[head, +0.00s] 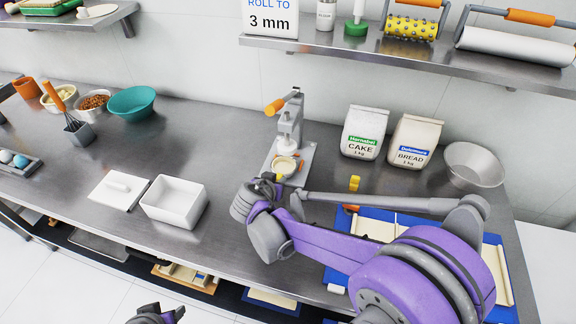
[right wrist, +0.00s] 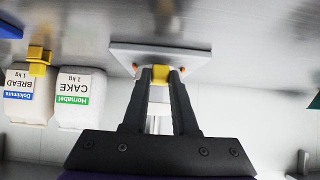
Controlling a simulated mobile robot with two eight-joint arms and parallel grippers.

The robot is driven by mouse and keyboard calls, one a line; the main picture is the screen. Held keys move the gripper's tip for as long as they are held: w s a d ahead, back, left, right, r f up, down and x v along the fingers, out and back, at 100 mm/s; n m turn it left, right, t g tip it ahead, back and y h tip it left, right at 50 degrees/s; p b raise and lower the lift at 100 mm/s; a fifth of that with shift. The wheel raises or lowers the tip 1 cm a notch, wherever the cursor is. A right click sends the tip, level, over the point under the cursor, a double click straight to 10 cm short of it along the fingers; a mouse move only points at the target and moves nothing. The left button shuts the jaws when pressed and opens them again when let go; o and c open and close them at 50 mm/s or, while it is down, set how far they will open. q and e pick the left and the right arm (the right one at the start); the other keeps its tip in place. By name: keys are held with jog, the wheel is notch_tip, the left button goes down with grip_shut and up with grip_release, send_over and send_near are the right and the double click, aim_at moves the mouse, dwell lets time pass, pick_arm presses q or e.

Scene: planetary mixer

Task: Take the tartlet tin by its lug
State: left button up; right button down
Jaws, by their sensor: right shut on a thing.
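The tartlet tin (head: 286,165) is a small round cup on the base of a grey press, below its plunger. Its yellow lug (head: 279,178) points toward my right gripper (head: 275,182). In the right wrist view the fingers of my right gripper (right wrist: 160,72) are shut on the yellow lug (right wrist: 161,69), which shows between the tips. That view does not show the tin's cup clearly. My left gripper (head: 160,316) is at the bottom edge of the head view, cut off and far from the tin; its jaws cannot be judged.
The press (head: 290,122) with its orange handle stands close behind the tin. Flour bags (head: 362,133) and a metal bowl (head: 474,166) stand to the right. A white box (head: 174,203) and a lid (head: 119,190) lie to the left. A yellow piece (head: 354,183) stands right of the press.

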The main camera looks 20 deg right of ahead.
jog(key=shift+s+a, duration=0.1)
jog(key=shift+s, duration=0.1)
jog(key=shift+s+a, duration=0.6)
jog(key=shift+s, duration=0.25)
jog(key=shift+s+a, duration=0.55)
jog(key=shift+s, duration=0.3)
jog(key=shift+s+a, duration=0.55)
jog(key=shift+s, duration=0.3)
jog(key=shift+s+a, duration=0.55)
jog(key=shift+s, duration=0.25)
jog(key=shift+r, duration=0.1)
jog(key=shift+w+r+p, duration=0.1)
jog(key=shift+r+p, duration=0.75)
jog(key=shift+r, duration=0.35)
